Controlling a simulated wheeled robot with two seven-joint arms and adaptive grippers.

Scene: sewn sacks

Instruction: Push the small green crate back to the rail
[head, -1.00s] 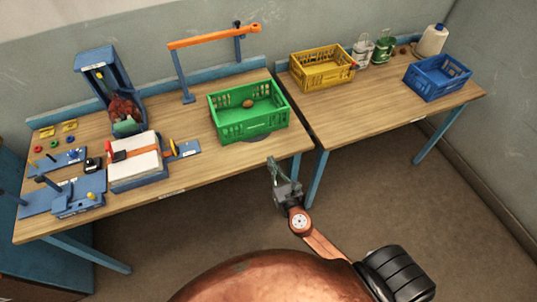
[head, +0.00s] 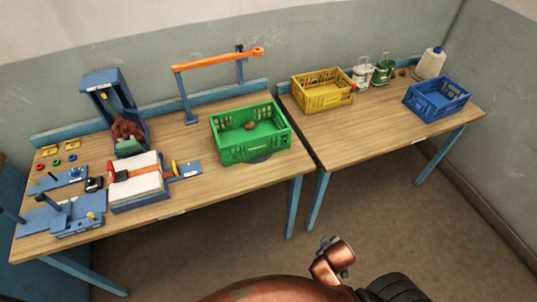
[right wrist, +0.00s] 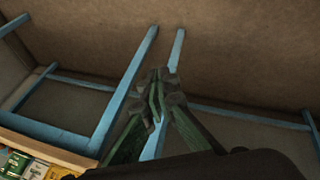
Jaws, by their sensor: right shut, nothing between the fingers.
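The small green crate (head: 236,153) stands upright on the left table, near its right end, with a small brown round thing (head: 249,126) inside. My right gripper (right wrist: 160,85) is shut and empty in the right wrist view, over floor and blue table legs. In the head view only a copper part of my right arm shows, in front of the tables. My left gripper is in neither view.
A dark disc (head: 260,159) shows at the crate's front bottom edge. An orange bar (head: 218,59) on blue posts stands behind it. Fixtures and a white pad (head: 134,178) lie left. The right table holds a yellow crate (head: 323,95), a blue crate (head: 437,101) and containers.

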